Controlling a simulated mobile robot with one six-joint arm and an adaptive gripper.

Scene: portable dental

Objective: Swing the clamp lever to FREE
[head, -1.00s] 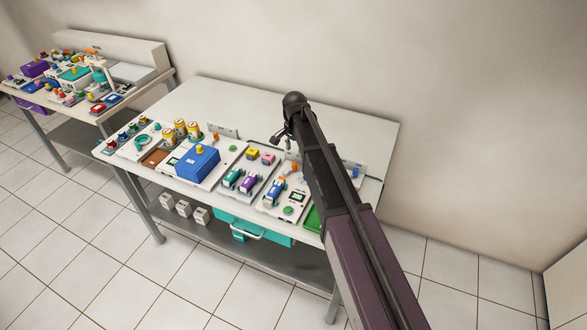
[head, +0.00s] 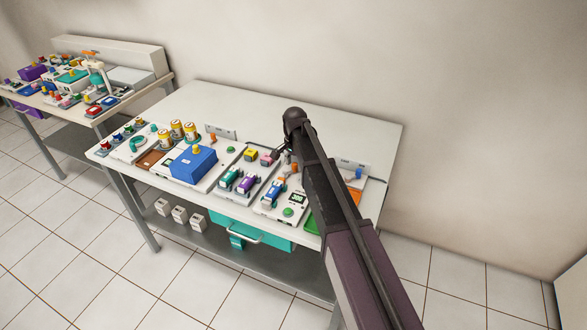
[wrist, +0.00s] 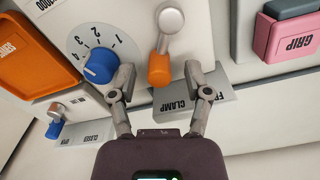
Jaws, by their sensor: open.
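The clamp lever (wrist: 171,22) is a silver arm with an orange end knob (wrist: 159,69) in the wrist view. It points down in the picture from its round silver pivot. A grey plate beside it reads CLAMP (wrist: 182,106); its other word is partly hidden by my right finger. My gripper (wrist: 161,78) is open, with one finger on each side of the orange knob. A gap shows between the knob and each finger. In the head view my gripper is mostly hidden behind my arm, over the right part of the table.
A blue dial (wrist: 99,65) with numbers is close by my left finger. The rear of the white tabletop (head: 240,105) is clear.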

